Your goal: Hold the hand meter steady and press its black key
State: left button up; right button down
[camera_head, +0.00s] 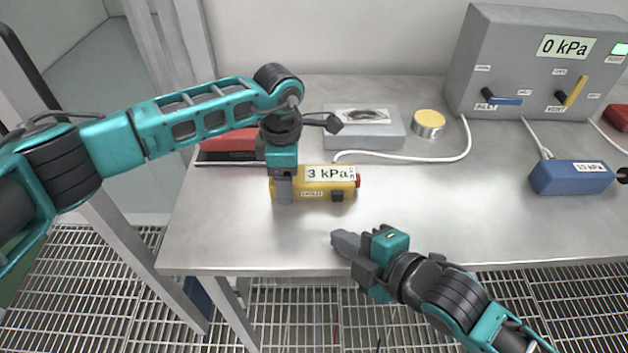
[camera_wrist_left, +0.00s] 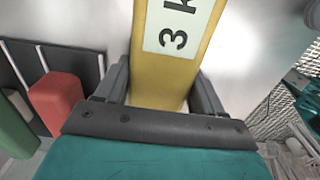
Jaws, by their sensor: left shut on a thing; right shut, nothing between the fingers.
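The yellow hand meter (camera_head: 318,195) lies on the steel table, its display reading 3 kPa. Its black key (camera_head: 337,196) shows on the right part of its front side, and a red part is at its right end. My left gripper (camera_head: 284,190) is shut on the meter's left end from above. In the left wrist view the meter (camera_wrist_left: 165,80) sits between both fingers. My right gripper (camera_head: 340,240) is shut and empty, near the table's front edge, in front of and apart from the meter. The black key is not visible in the left wrist view.
A grey box (camera_head: 365,130) and a round yellow-topped tin (camera_head: 428,122) stand behind the meter. A white cable (camera_head: 440,155) runs from the meter. A grey panel reading 0 kPa (camera_head: 510,75) and a blue meter (camera_head: 570,178) are at right. Red things (camera_head: 228,142) lie at left.

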dwell(0.3)
pick_arm(q)
jog(key=o, duration=1.2)
jog(key=shift+o, duration=0.2)
